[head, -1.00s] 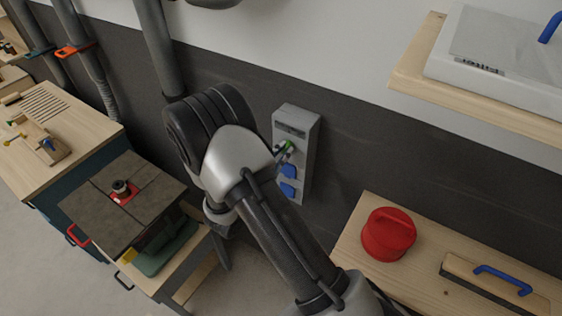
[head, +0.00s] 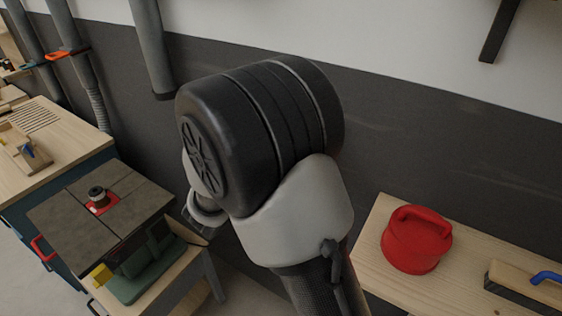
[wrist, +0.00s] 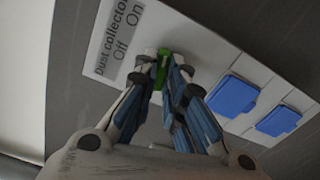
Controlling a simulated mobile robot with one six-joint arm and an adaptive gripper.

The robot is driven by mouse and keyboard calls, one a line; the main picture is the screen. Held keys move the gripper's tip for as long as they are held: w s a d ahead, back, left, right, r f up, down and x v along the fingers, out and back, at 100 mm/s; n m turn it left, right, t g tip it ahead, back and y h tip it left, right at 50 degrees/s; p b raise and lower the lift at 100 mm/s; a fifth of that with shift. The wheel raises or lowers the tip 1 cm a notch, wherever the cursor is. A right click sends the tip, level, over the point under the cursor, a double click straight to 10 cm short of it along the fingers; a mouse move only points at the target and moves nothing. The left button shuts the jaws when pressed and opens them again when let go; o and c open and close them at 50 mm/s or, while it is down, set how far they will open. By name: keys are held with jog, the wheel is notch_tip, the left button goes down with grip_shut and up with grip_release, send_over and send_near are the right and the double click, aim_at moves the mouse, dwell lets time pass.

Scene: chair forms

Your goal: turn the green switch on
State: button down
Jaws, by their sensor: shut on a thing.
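The green switch (wrist: 162,66) shows in the wrist view, on a grey wall box (wrist: 196,50) beside a label (wrist: 120,38) reading "Dust collector", "Off" and "On". My gripper (wrist: 160,80) has its fingertips closed around the switch, one on each side. The fingers hide part of the switch, and I cannot tell its exact setting. In the head view my arm hides the switch, the box and the gripper's fingers.
Two blue socket covers (wrist: 232,95) sit on the same box. In the head view a red lidded container (head: 416,238) stands on a wooden bench (head: 372,250) at right. A machine table (head: 80,215) stands at left. The dark wall (head: 430,130) lies behind my arm.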

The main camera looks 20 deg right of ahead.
jog(key=shift+f+m+b, duration=0.1)
jog(key=shift+m+b, duration=1.2)
jog(key=shift+b, duration=0.9)
jog(key=c, duration=1.7)
grip_release()
jog(key=shift+o, duration=0.2)
jog(key=shift+a, duration=0.1)
jog(key=v, duration=1.2)
